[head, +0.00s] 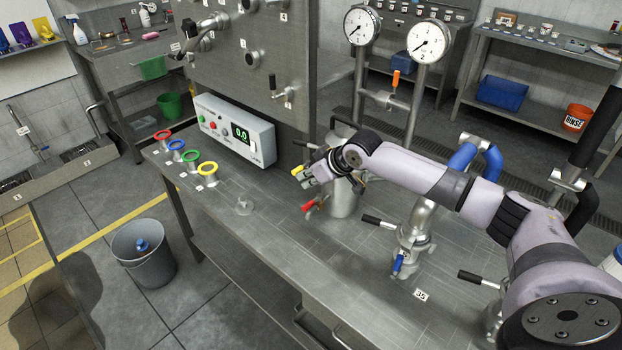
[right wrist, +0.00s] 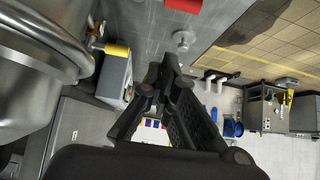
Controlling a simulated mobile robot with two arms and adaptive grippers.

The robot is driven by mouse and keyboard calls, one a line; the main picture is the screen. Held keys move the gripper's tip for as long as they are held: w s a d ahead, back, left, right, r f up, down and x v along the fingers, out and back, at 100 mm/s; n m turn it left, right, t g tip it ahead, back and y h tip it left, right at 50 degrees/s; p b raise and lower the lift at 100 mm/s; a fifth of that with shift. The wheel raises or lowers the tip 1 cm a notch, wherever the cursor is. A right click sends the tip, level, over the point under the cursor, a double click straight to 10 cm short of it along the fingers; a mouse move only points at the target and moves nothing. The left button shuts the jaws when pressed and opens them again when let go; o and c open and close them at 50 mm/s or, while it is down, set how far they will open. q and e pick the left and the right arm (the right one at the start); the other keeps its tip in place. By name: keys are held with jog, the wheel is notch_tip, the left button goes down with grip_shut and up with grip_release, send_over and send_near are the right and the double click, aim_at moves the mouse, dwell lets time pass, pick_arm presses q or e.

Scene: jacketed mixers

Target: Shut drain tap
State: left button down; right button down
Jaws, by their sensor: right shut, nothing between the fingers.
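A steel jacketed vessel (head: 345,199) stands on the bench, with a yellow-handled lever (head: 298,170) at its upper left and a red-handled lever (head: 308,206) low on its side. I cannot tell for sure which lever is the drain tap. My right gripper (head: 311,178) is beside the vessel near the yellow lever, with its fingertips partly hidden by its own links. In the right wrist view the gripper (right wrist: 170,65) is shut and empty. The vessel's curved wall (right wrist: 30,90), the yellow handle (right wrist: 117,50) and the red handle (right wrist: 183,5) show around it. My left gripper is not in view.
A control box (head: 236,132) and several coloured rings (head: 208,169) are at the left of the bench. The front middle of the bench (head: 300,240) is mostly clear.

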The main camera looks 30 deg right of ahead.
aim_at(313, 202)
jog(key=x, duration=0.7)
jog(key=s+p, duration=0.2)
jog(key=s+d+p, duration=0.1)
jog(key=s, duration=0.1)
jog(key=shift+d+f, duration=0.15)
jog(key=shift+f, duration=0.2)
jog(key=shift+w, duration=0.1)
jog(key=shift+n+y+b, duration=0.3)
jog(key=shift+n+b, duration=0.1)
jog(key=shift+b, duration=0.1)
jog(key=shift+s, duration=0.2)
